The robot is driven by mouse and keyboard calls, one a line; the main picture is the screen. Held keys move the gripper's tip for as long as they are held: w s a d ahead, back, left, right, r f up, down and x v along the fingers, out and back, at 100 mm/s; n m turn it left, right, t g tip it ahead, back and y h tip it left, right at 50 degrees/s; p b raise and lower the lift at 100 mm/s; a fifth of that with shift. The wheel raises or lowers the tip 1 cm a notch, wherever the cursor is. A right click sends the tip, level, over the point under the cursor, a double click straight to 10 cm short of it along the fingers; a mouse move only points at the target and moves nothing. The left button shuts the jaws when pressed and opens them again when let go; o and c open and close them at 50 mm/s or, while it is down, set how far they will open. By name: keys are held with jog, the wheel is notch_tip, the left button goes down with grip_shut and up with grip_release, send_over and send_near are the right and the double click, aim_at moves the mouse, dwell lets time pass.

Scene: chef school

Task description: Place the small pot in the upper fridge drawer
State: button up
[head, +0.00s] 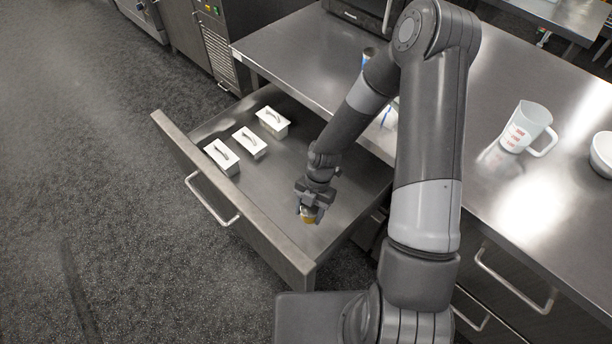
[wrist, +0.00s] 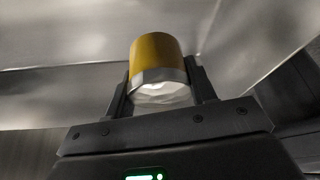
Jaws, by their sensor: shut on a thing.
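The small pot (head: 309,217) is a short cylinder, yellow-brown on its side with a pale band. My gripper (head: 308,208) is shut on it, inside the open upper drawer (head: 268,185). The wrist view shows the pot (wrist: 156,60) between the two fingers of my gripper (wrist: 162,88), with a white, uneven end facing the camera. The pot is low over the drawer floor, near its right front part. I cannot tell whether it touches the floor.
Several white lidded containers (head: 249,142) stand at the left of the drawer. The drawer floor between them and my gripper is clear. A steel counter (head: 480,85) is above and to the right, with a measuring jug (head: 526,126) and a white bowl (head: 602,153).

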notch_tip(320, 180, down, 10)
jog(key=shift+r, duration=0.15)
dwell(0.4)
jog(key=o, duration=1.1)
jog(key=v, duration=1.2)
jog(key=shift+d, duration=0.1)
